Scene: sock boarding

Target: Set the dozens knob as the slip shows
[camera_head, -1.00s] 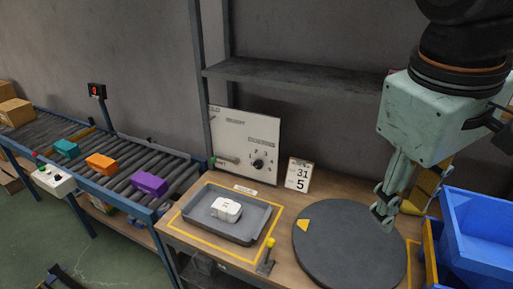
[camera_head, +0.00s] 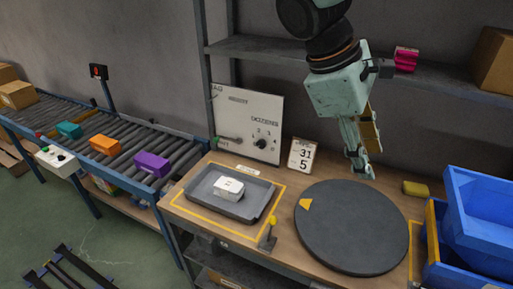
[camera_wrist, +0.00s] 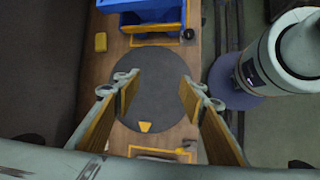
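A pale panel (camera_head: 236,108) stands at the back of the bench with the word DOZENS on it. Below the word is a small dark dozens knob (camera_head: 261,143) with numbers around it; its exact setting is too small to tell. The white slip (camera_head: 302,154) leans to the right of the panel and shows 31 above a larger 5. My gripper (camera_head: 361,168) hangs to the right of the slip, above the back of the round table, apart from the knob. In the wrist view its two fingers (camera_wrist: 160,103) are spread with nothing between them.
A grey tray (camera_head: 202,199) holding a white bundle (camera_head: 229,189) lies in front of the panel. A dark round turntable (camera_head: 350,235) is on the bench's right. A shelf (camera_head: 270,56) runs above. Blue bins (camera_head: 475,210) stand at right, a roller conveyor (camera_head: 120,158) at left.

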